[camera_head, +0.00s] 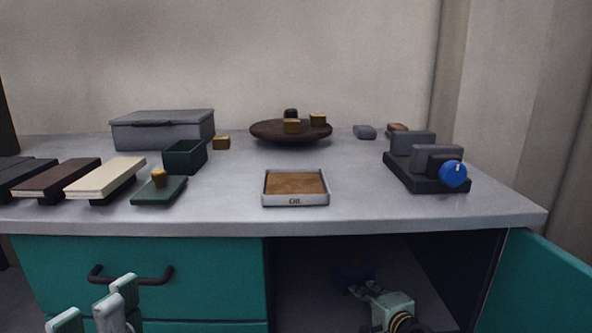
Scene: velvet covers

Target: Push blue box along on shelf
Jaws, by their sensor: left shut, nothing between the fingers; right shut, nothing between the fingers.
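A small dark blue shape (353,271), which looks like the blue box, stands in shadow inside the open cabinet under the counter. Its edges are hard to make out. My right gripper (364,291) reaches into the cabinet from the lower right, shut and empty. Its fingertips are just in front of the blue shape; I cannot tell whether they touch it. The shelf floor (305,300) is dim around it. My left gripper (97,302) is shut and empty, low at the left in front of the teal drawer.
The grey counter (400,212) overhangs the cabinet opening. An open teal door (548,285) stands at the right, and a teal drawer (215,275) with a dark handle (130,279) is at the left. A tray (295,201), boxes and a dark bowl (262,131) stand on the counter.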

